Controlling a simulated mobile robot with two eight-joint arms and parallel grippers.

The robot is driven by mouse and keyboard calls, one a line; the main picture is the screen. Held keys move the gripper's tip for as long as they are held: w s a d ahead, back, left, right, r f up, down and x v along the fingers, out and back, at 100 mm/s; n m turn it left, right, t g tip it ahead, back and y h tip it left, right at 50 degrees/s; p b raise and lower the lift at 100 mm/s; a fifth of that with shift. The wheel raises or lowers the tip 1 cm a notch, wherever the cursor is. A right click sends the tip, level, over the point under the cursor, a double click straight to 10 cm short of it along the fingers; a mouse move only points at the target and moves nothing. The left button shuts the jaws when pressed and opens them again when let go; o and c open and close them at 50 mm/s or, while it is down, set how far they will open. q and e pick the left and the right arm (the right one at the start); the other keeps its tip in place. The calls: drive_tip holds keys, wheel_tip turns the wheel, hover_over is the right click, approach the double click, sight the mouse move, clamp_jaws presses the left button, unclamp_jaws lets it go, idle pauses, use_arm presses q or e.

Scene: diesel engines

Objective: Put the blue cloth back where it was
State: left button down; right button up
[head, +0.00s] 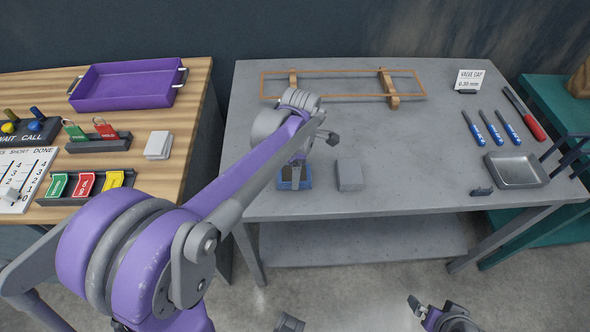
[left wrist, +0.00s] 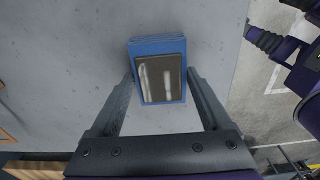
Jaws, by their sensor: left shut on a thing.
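The blue cloth (left wrist: 157,46) is a folded, squared stack with a dark, shiny panel on its upper face. In the head view the cloth (head: 306,182) is at the grey table's front left, partly hidden by my left arm. My left gripper (left wrist: 161,82) is shut on it, one finger along each side. Whether the cloth touches the table or is just above it, I cannot tell. My right gripper (head: 416,306) is low at the bottom edge of the head view, away from the table; its finger gap is unclear.
A grey block (head: 349,175) stands just right of the cloth on the grey table (head: 420,150). An orange frame (head: 343,73) lies at the back. Blue-handled tools (head: 491,128) and a metal tray (head: 516,170) are at the right. The table's middle is clear.

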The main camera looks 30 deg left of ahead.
use_arm(q)
unclamp_jaws()
drive_tip(key=shift+f, duration=0.1)
wheel_tip(320, 180, up, 12)
drive_tip(key=p, duration=0.1)
drive_tip(key=s+d+f+m+t, duration=0.2)
drive_tip(key=s+f+m, duration=0.4)
drive_tip(key=m, duration=0.6)
drive_tip(key=s+d+f+m+t, duration=0.3)
drive_tip(key=s+d+f+m, duration=0.1)
drive_tip(key=s+m, duration=0.6)
drive_tip(key=shift+s+d+f+m+h, duration=0.25)
drive_tip(key=shift+d+f+m+h, duration=0.1)
drive_tip(key=shift+f+m, duration=0.6)
